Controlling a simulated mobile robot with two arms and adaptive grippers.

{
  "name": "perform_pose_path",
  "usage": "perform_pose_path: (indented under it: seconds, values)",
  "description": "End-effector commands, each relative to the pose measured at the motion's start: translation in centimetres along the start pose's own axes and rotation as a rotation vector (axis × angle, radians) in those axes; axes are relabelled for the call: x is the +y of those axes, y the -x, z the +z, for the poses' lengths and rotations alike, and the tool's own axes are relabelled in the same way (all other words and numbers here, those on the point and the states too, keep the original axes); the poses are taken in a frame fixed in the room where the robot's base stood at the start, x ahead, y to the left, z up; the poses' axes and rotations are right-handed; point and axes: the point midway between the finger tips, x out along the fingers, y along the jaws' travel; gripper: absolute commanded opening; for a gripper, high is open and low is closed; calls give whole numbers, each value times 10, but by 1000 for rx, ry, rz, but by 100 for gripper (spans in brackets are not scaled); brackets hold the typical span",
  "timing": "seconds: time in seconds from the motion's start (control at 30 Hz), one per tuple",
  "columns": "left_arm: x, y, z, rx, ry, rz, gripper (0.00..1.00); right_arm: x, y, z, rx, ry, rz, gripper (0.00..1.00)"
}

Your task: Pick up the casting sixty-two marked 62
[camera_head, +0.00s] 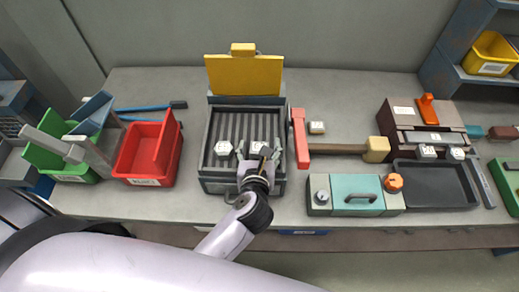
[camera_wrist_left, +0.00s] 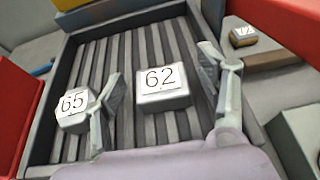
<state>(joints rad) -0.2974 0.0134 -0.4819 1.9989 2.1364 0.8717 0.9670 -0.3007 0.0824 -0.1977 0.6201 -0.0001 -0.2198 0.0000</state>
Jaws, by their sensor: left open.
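The casting marked 62 (camera_wrist_left: 163,88) is a small grey block with a white label. It sits on the ribbed floor of the open grey box (camera_head: 209,135), and also shows in the head view (camera_head: 259,147). My left gripper (camera_head: 257,153) is open over the box, its two fingers on either side of casting 62. In the left wrist view the gripper (camera_wrist_left: 160,68) shows a gap between each finger and the casting. Casting 65 (camera_wrist_left: 74,111) lies to the left, close outside the left finger. My right gripper is not in view.
The box's yellow lid (camera_head: 244,75) stands raised behind. A red bin (camera_head: 140,155) stands left. A teal-topped case (camera_head: 357,190) and a dark tray (camera_head: 433,188) stand right.

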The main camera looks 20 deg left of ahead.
Motion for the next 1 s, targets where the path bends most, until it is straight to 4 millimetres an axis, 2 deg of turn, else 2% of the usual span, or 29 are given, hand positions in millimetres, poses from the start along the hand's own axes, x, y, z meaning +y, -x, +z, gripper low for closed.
perform_pose_path:
  seconds: [0.13, 0.9, 1.0]
  values:
    - [0, 0, 0, 0, 0, 0, 66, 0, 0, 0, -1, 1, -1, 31]
    - [0, 1, 0, 0, 0, 0, 15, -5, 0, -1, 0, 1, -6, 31]
    - [0, 1, 1, -1, 1, 0, 12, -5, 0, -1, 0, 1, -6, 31]
